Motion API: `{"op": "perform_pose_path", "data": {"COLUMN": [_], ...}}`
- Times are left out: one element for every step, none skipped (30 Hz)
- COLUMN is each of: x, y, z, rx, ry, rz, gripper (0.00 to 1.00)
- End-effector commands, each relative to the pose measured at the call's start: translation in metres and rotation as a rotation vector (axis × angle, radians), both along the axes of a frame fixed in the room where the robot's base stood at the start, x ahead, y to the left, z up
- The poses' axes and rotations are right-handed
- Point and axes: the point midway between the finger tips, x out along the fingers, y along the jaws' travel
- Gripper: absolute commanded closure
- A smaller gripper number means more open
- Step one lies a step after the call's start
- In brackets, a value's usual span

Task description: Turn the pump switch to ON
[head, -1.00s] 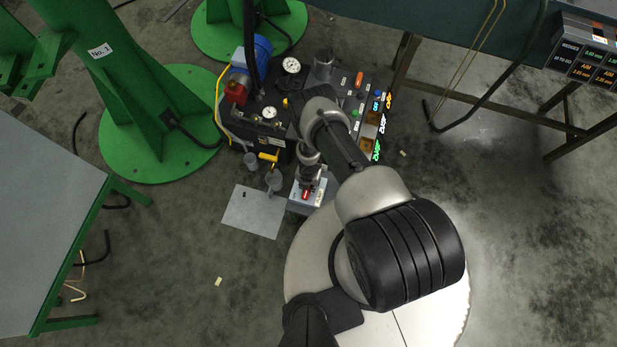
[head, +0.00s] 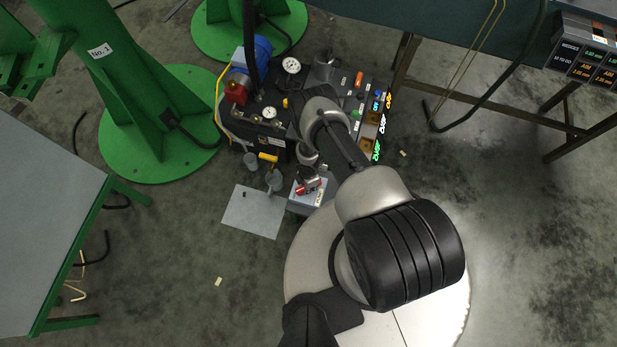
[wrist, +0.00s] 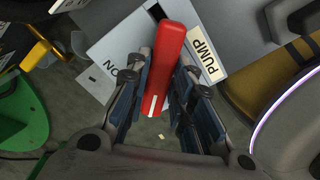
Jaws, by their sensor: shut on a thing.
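The pump switch has a long red handle (wrist: 171,45) with a white line at its near end. It sits on a light grey panel (wrist: 118,42) with a PUMP label (wrist: 207,58). My gripper (wrist: 165,82) is shut on the red handle, with a blue-padded finger on each side. In the head view, my gripper (head: 309,182) is over the switch box (head: 298,207), and the red handle lies slanted across its top. Letters, N and O, show left of the handle in the wrist view; much of the panel is hidden by my fingers.
The dark disperser unit (head: 272,142) with gauges and a yellow lever (head: 268,157) stands just behind and left. A green column base (head: 160,150) is farther left.

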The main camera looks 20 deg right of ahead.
Motion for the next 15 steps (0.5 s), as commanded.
{"op": "perform_pose_path", "data": {"x": [-0.0002, -0.0002, -0.0003, -0.0003, -0.0002, -0.0002, -0.0002, -0.0002, -0.0002, -0.0002, -0.0002, -0.0002, -0.0002, -0.0002, -0.0002], "y": [0.0003, 0.0003, 0.0003, 0.0003, 0.0003, 0.0003, 0.0003, 0.0003, 0.0003, 0.0003, 0.0003, 0.0003, 0.0003, 0.0003, 0.0003], "z": [-0.0003, -0.0003, -0.0003, -0.0003, -0.0003, -0.0003, -0.0003, -0.0003, -0.0003, -0.0003, -0.0003, -0.0003, -0.0003, -0.0003, -0.0003], "rx": [0.001, 0.001, 0.001, 0.001, 0.001, 0.001, 0.001, 0.001, 0.001, 0.001, 0.001, 0.001, 0.001, 0.001, 0.001], "ry": [0.000, 0.000, 0.000, 0.000, 0.000, 0.000, 0.000, 0.000, 0.000, 0.000, 0.000, 0.000, 0.000, 0.000, 0.000], "rz": [-0.046, -0.074, -0.112, -0.141, -0.169, -0.207, -0.236, -0.264, -0.301, -0.329, -0.356, -0.391, -0.417, -0.442, -0.473], "gripper": [1.00, 1.00, 1.00, 1.00, 1.00, 1.00, 1.00, 1.00, 1.00, 1.00, 1.00, 1.00, 1.00, 1.00, 1.00]}}
